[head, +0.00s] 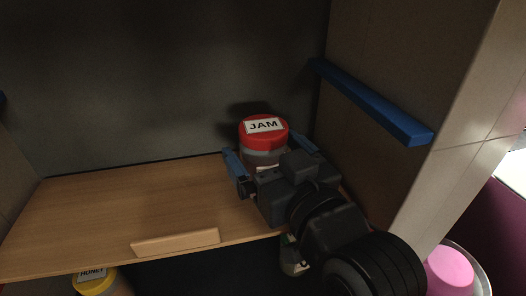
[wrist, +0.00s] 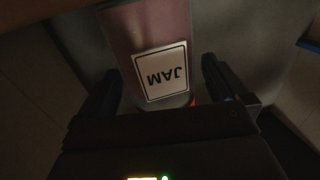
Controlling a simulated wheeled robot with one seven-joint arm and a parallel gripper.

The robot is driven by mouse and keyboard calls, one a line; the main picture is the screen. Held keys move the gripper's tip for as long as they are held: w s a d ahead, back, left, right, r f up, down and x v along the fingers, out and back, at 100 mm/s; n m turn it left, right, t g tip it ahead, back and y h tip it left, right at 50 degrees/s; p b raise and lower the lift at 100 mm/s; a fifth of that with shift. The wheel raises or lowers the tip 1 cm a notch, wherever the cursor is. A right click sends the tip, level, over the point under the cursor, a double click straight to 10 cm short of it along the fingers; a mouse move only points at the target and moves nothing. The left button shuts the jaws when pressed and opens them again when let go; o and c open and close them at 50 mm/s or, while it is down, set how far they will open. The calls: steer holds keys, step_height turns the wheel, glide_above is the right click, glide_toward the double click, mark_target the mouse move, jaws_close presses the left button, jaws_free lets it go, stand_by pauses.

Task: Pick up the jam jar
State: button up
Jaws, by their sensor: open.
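The jam jar (head: 264,132) has a red lid with a white JAM label and stands on the wooden shelf near its back right. My gripper (head: 268,158) is at the jar's front, with its blue-tipped fingers apart on either side of it. In the wrist view the jar (wrist: 146,28) shows its JAM label upside down, between the two dark fingers of my gripper (wrist: 158,84). The fingers are open, and I cannot tell whether either touches the jar. My gripper hides the jar's lower part in the head view.
The wooden shelf (head: 110,215) is bare on the left, with a small wooden block (head: 176,242) at its front edge. A blue rail (head: 370,103) runs along the right wall. Below are a yellow-lidded honey jar (head: 95,283) and another partly hidden jar (head: 293,262).

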steer(key=shift+w+a, duration=0.25)
steer(key=shift+w, duration=0.25)
steer(key=c, duration=1.2)
steer(key=shift+c, duration=0.2)
steer(key=shift+r, duration=0.15)
